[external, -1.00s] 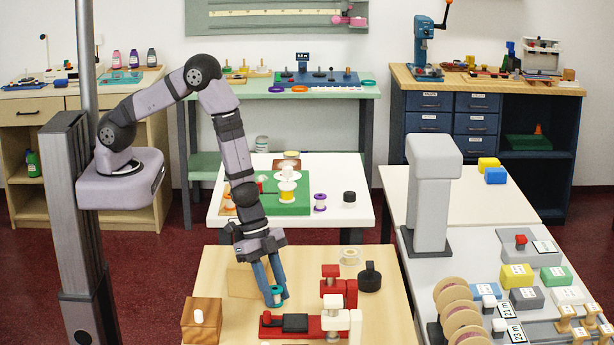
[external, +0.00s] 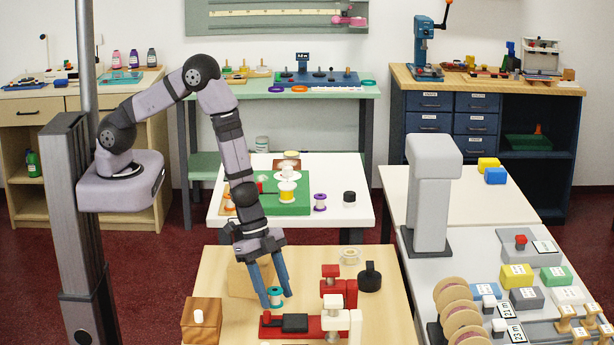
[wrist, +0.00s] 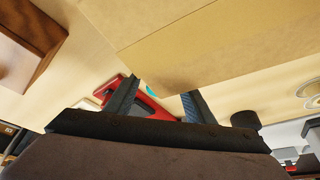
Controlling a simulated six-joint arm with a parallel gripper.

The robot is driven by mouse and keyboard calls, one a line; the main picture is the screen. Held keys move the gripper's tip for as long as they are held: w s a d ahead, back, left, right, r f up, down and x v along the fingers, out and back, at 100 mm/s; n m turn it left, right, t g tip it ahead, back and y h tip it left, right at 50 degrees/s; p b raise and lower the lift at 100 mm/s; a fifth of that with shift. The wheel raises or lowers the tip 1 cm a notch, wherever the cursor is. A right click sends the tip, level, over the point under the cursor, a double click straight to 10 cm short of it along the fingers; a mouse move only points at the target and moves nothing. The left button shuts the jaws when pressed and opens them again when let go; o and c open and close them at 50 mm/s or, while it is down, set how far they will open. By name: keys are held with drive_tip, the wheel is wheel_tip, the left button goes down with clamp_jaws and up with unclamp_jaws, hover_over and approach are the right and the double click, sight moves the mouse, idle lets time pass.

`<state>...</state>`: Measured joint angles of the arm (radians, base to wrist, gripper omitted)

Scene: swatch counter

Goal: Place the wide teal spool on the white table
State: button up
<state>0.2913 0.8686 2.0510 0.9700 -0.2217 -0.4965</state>
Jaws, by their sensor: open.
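The teal spool (external: 275,296) stands on the light wooden table in front, just behind the red and black device. My gripper (external: 276,300) is open, pointing down, with one blue finger on each side of the spool. In the external view I cannot tell whether either finger touches it. In the wrist view a small patch of teal (wrist: 151,91) shows between the fingers; the rest of the spool is hidden. The white table (external: 338,220) is behind the wooden one.
The red device (external: 290,326), a red and white stand (external: 339,292) and a black weight (external: 370,277) are close on the right. The white table holds a green board (external: 298,207) and several small items.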

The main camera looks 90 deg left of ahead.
sight(265, 271)
drive_tip(key=p+v, duration=0.1)
drive_tip(key=v, duration=0.6)
drive_tip(key=shift+s+f+p, duration=0.1)
drive_tip(key=shift+p, duration=0.25)
drive_tip(key=shift+a, duration=0.15)
drive_tip(key=a+r, duration=0.1)
drive_tip(key=a, duration=0.1)
drive_tip(key=a+r+n+y, duration=0.1)
drive_tip(key=a+r, duration=0.1)
drive_tip(key=w+a+r+n+t+y, duration=0.1)
drive_tip(key=a+r, duration=0.1)
drive_tip(key=a, duration=0.1)
drive_tip(key=shift+a+r, duration=0.1)
drive_tip(key=shift+r, duration=0.05)
drive_tip(key=s+a+r+n+y, duration=0.2)
drive_tip(key=s+a+r+n, duration=0.1)
drive_tip(key=a+r, duration=0.25)
drive_tip(key=s+a+r+n+g, duration=0.1)
drive_tip(key=s+r+n+g, duration=0.1)
drive_tip(key=s, duration=0.5)
drive_tip(key=s+a+r+n+g, duration=0.1)
drive_tip(key=s+r+n+g, duration=0.1)
drive_tip(key=s, duration=0.5)
drive_tip(key=shift+r+h, duration=0.25)
drive_tip(key=shift+h, duration=0.05)
drive_tip(key=shift+o, duration=0.5)
drive_tip(key=shift+s, duration=0.15)
